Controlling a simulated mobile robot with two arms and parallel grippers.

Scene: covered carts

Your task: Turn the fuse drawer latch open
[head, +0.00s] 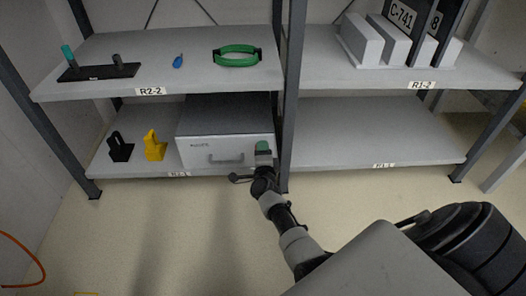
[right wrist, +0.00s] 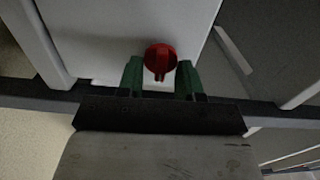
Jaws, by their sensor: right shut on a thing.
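A grey box with a front handle, the fuse drawer unit (head: 203,142), stands on the lower left shelf in the head view. Its latch is a round red knob (right wrist: 161,60) with a raised grip bar, seen in the right wrist view on a pale panel. My right gripper (head: 262,148) is at the right end of the box front and hides the knob in the head view. In the right wrist view its green fingers (right wrist: 158,78) lie on both sides of the knob, shut on it. My left gripper is not in view.
A black hook (head: 120,148) and a yellow hook (head: 155,147) stand left of the box. A dark shelf post (head: 289,120) rises just right of my right gripper. The lower right shelf (head: 370,135) is empty.

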